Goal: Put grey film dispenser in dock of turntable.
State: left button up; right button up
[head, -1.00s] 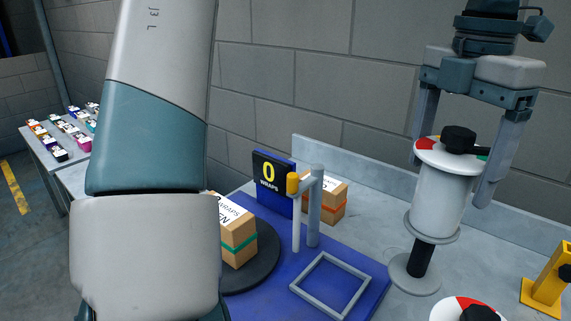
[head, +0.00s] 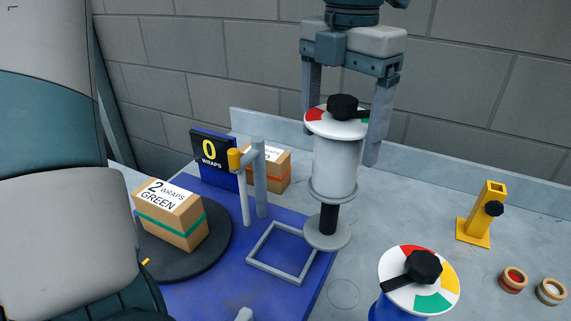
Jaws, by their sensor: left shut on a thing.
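My left gripper (head: 345,135) hangs down from the top of the head view, shut on the grey film dispenser (head: 335,168). The dispenser is upright, with a pale grey roll, a red, white and green dial with a black knob on top, and a round grey foot. The foot is just right of the dock (head: 262,266), an empty square grey frame on the blue base of the turntable (head: 221,240). Whether the foot touches anything is hard to tell. A box labelled 2 wraps green (head: 172,215) with a green band sits on the black disc. My right gripper is out of view.
A grey post (head: 260,180) with a yellow-topped rod (head: 243,195) stands behind the dock. A sign reading 0 wraps (head: 209,155) and another box (head: 277,171) are behind. A blue dispenser (head: 380,308), a yellow stand (head: 482,215) and two small rolls (head: 513,280) are at right.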

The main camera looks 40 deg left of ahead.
pick_arm(q)
jog(key=shift+s+a+f, duration=0.2)
jog(key=shift+a, duration=0.2)
jog(key=shift+s+a+f, duration=0.15)
jog(key=shift+s+a, duration=0.05)
jog(key=shift+a, duration=0.15)
jog(key=s+a+f+p, duration=0.2)
jog(key=a+f+p, duration=0.1)
jog(key=a, duration=0.3)
jog(key=shift+s+f, duration=0.35)
jog(key=shift+f, duration=0.25)
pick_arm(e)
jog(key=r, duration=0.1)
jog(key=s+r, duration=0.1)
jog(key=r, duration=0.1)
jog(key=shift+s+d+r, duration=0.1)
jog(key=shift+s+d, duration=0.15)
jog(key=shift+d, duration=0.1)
pick_arm(q)
jog(key=shift+f, duration=0.1)
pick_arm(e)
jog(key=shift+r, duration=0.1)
pick_arm(q)
notch_tip(320, 180, down, 4)
jog(key=shift+r+p, duration=0.1)
jog(key=shift+p, duration=0.8)
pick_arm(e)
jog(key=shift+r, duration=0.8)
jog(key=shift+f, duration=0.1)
